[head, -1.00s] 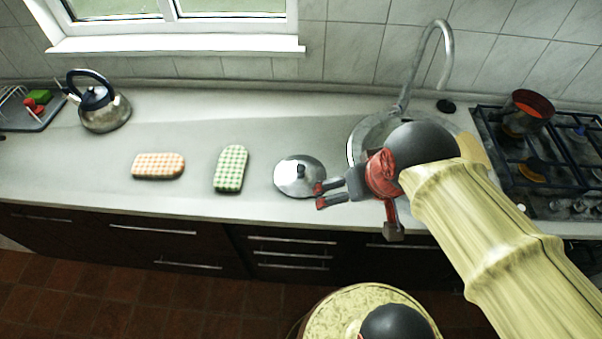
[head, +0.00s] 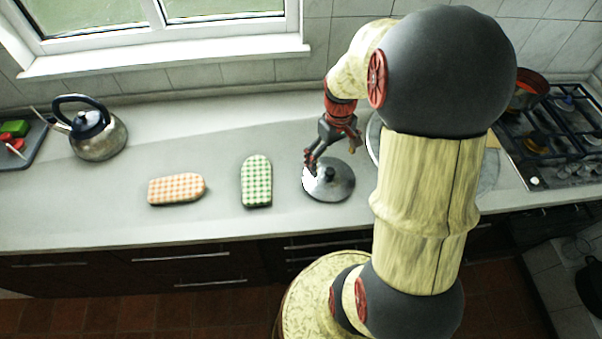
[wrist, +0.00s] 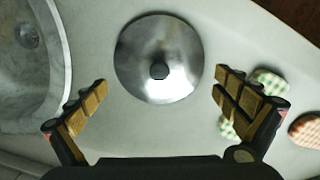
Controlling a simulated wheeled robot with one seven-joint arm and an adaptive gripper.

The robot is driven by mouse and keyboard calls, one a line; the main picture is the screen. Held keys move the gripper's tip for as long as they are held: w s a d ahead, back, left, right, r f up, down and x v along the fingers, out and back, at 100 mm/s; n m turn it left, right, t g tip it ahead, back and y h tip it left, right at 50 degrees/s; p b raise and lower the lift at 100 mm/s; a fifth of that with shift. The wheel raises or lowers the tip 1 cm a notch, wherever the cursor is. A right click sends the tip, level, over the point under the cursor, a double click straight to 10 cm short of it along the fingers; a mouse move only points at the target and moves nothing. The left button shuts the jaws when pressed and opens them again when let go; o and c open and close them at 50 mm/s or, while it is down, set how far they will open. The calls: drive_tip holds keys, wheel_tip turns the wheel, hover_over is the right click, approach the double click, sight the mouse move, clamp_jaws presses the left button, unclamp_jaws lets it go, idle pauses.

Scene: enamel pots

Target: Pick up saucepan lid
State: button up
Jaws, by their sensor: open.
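The saucepan lid (head: 336,188) is a round, shiny metal disc with a dark knob, lying flat on the countertop left of the sink. In the wrist view the lid (wrist: 139,62) is ahead of my fingers, with its knob (wrist: 159,71) roughly centred between them. My gripper (head: 332,160) is above the lid, pointing down, and covers part of its far edge in the head view. In the wrist view my gripper (wrist: 161,103) is wide open and empty. I see no contact with the knob.
Orange-checked (head: 176,189) and green-checked (head: 256,181) mitts lie left of the lid. A kettle (head: 98,134) stands further left. The sink (wrist: 28,65) is beside the lid. A stove (head: 560,135) with a red pot (head: 529,92) is at the right.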

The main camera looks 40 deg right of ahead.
sight(330, 170)
drive_tip(key=shift+w+r+n, duration=0.35)
drive_tip(key=shift+w+n, duration=0.05)
drive_tip(key=shift+w, duration=0.15)
drive_tip(key=shift+s+d+n, duration=0.1)
drive_tip(key=shift+d+n, duration=0.1)
drive_tip(key=shift+n, duration=0.1)
drive_tip(key=shift+f, duration=0.3)
drive_tip(key=shift+s+a+f+b, duration=0.1)
drive_tip(key=shift+f+b, duration=0.6)
drive_tip(key=shift+f, duration=1.1)
drive_tip(key=shift+a+f+b, duration=0.1)
drive_tip(key=shift+f+b, duration=0.55)
drive_tip(key=shift+f, duration=1.15)
drive_tip(key=shift+c, duration=1.3)
